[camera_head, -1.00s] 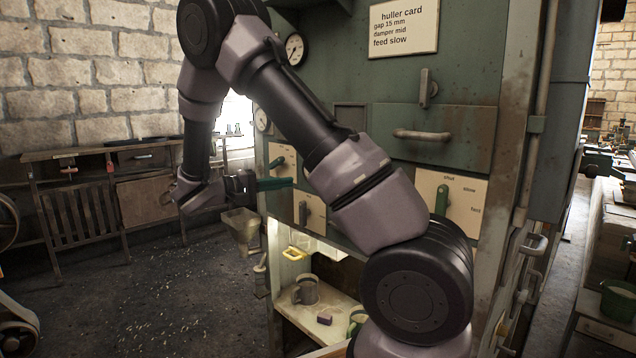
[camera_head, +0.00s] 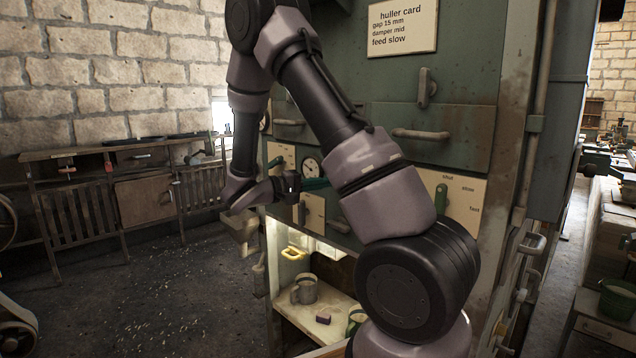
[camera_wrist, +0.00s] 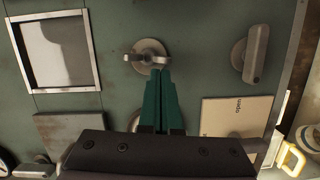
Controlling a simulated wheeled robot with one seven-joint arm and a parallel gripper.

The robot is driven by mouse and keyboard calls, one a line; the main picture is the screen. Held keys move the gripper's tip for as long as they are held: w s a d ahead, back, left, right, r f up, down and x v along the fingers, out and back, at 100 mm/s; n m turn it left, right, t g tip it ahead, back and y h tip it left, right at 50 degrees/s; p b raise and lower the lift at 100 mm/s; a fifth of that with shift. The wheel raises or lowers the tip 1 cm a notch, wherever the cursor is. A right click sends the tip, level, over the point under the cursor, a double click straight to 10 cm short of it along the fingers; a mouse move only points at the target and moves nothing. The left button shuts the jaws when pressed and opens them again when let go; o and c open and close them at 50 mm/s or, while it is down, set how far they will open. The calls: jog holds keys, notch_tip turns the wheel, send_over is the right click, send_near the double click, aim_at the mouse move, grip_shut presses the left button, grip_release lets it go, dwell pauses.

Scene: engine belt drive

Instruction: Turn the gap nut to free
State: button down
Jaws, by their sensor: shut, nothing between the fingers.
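My gripper (camera_wrist: 160,72) shows in the wrist view with its two green fingers pressed together and nothing between them. Its tips are at the lower edge of a round grey metal fitting with a short crossbar (camera_wrist: 146,55) on the green machine panel. This may be the gap nut; no label naming it is readable. Whether the tips touch it, I cannot tell. A second round fitting with a longer bar handle (camera_wrist: 256,52) is to the right. In the head view my gripper (camera_head: 325,184) is at the machine's front, and the fitting in front of it is not clearly visible.
A framed window (camera_wrist: 60,50) and a cream plate (camera_wrist: 236,117) are near the fitting. Open floor lies left.

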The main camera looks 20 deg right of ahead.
jog(key=shift+s+d+f+n, duration=0.2)
jog(key=shift+s+n, duration=0.35)
jog(key=shift+n, duration=0.35)
jog(key=shift+h, duration=0.3)
jog(key=w+a, duration=0.3)
jog(key=a, duration=0.8)
jog(key=shift+a, duration=0.25)
